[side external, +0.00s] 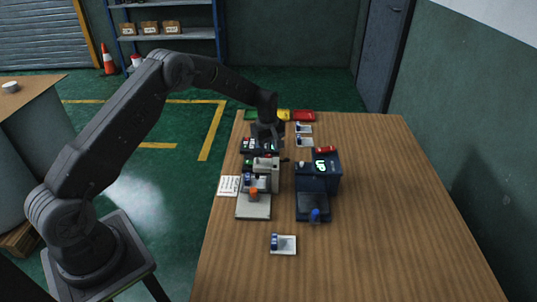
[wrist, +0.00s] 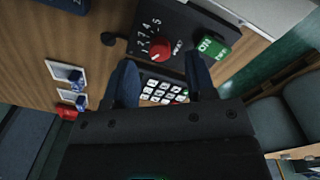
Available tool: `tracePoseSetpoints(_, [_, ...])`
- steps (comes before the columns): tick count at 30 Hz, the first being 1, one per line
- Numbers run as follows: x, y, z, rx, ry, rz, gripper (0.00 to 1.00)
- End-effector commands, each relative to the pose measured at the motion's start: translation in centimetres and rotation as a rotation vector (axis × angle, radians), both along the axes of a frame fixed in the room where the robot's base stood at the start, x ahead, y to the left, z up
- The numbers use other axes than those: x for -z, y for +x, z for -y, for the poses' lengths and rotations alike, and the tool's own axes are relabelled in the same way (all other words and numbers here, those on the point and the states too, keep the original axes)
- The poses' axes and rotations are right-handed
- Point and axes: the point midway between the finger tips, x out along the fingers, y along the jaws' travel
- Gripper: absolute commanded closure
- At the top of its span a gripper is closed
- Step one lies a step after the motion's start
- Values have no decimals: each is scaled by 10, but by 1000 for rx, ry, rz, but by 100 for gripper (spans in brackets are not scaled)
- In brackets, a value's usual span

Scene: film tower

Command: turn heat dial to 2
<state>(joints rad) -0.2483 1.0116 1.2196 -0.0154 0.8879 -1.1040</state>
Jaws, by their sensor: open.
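A round red dial (wrist: 160,48) sits on a dark control panel (wrist: 176,22) in the wrist view, with white numbers beside it; its label and exact pointer setting are too small to read surely. My gripper (wrist: 162,62) is open, with one dark finger either side of the view below the dial. Nothing is held between the fingers. A keypad (wrist: 163,90) shows between them. In the side view my gripper (side external: 268,128) is over the far left part of the table, at the dark panel (side external: 252,145). The dial cannot be made out surely there.
A green ON switch (wrist: 212,46) is beside the dial. A dark device with a lit display (side external: 325,165) and a grey machine (side external: 262,175) stand nearer. The table's right side (side external: 400,200) is clear.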

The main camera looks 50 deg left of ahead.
Motion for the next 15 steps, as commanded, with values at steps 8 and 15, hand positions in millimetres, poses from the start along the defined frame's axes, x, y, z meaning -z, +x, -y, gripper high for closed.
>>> tracePoseSetpoints(8, [28, 1, 0, 1, 0, 1, 49])
tracePoseSetpoints(15, [30, 1, 0, 1, 1, 2, 49])
